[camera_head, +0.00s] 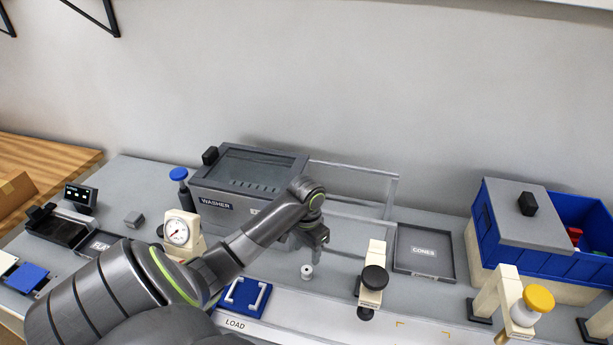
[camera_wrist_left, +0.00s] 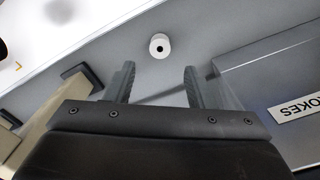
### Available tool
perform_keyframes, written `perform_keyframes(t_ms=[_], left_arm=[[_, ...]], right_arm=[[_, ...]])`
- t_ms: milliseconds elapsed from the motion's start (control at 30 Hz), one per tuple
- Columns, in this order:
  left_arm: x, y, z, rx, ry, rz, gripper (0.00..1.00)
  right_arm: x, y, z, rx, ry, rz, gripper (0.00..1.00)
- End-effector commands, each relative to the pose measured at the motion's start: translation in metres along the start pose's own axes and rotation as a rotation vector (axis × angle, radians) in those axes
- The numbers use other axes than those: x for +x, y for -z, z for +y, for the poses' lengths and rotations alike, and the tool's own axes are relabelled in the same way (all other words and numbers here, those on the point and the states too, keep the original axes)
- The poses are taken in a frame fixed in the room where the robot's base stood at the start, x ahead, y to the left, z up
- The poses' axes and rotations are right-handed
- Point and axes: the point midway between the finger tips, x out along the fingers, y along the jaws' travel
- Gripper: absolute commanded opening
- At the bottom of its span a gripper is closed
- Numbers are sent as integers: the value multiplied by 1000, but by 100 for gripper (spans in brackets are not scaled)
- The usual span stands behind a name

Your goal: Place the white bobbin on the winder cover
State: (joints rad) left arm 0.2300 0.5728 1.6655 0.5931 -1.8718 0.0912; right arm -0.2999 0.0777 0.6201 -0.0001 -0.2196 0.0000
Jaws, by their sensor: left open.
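The white bobbin (camera_head: 307,271) is small and stands upright on the grey worktop in front of the washer. In the left wrist view the bobbin (camera_wrist_left: 160,45) shows its round top and dark centre hole, beyond the fingertips and about midway between them. My left gripper (camera_head: 316,240) is open and empty, above the bobbin and apart from it. Its two fingers (camera_wrist_left: 160,78) show spread in the left wrist view. No part is readably labelled as the winder cover, so I cannot tell which it is. My right gripper does not show.
A grey washer (camera_head: 228,208) stands behind my left arm. A blue panel with white handles (camera_head: 243,297) lies left of the bobbin. A cream post with a black knob (camera_head: 373,277), a grey cones tray (camera_head: 424,254) and a blue bin (camera_head: 590,212) stand to the right.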

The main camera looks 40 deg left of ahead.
Motion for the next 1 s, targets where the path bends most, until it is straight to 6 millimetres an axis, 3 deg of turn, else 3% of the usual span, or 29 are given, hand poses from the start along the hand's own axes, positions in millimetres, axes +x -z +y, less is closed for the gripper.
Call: perform_keyframes(t_ms=[133, 300, 467, 700, 1000], left_arm=[[-22, 0, -1, 0, 3, 1, 49], [-30, 0, 2, -11, 5, 5, 54], [-10, 1, 16, -113, 48, 64, 54], [25, -2, 44, -408, 168, 256, 54], [29, -22, 68, -778, 305, 526, 54]], right_arm=[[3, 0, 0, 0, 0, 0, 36], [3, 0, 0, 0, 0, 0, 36], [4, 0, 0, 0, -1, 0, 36], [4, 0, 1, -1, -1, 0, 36], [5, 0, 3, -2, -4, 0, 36]])
